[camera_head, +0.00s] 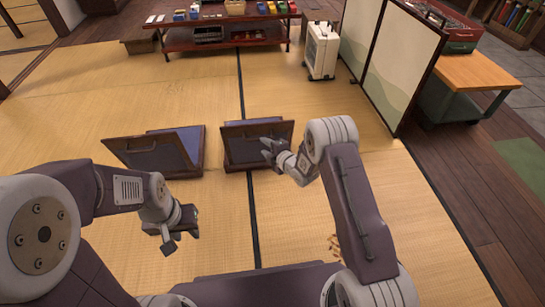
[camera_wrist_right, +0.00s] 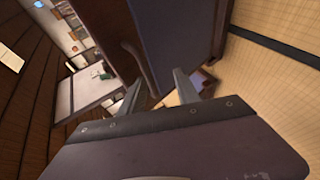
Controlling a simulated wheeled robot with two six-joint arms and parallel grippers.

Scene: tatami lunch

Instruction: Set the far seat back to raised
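Two low floor seats with dark wooden backs and blue-grey cushions sit on the tatami. The left seat (camera_head: 153,156) has its back tilted, with the cushion showing behind it. The right seat (camera_head: 236,146) has a back with a wide ledge-like top edge. Which one is the far seat is not clear. My right gripper (camera_head: 268,149) is at the right part of the right seat's back. In the wrist view its fingers (camera_wrist_right: 157,84) are apart, close to a dark panel with a curved rail (camera_wrist_right: 141,66); contact is unclear. My left gripper (camera_head: 180,230) hangs over the mat, nearer than the left seat; its fingers are unclear.
A low shelf table (camera_head: 222,36) with small colourful items stands at the back. A white wheeled unit (camera_head: 321,50) and a folding screen (camera_head: 392,60) stand at the right rear. A wooden cart (camera_head: 478,72) is beyond the screen. The tatami (camera_head: 215,95) behind the seats is clear.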

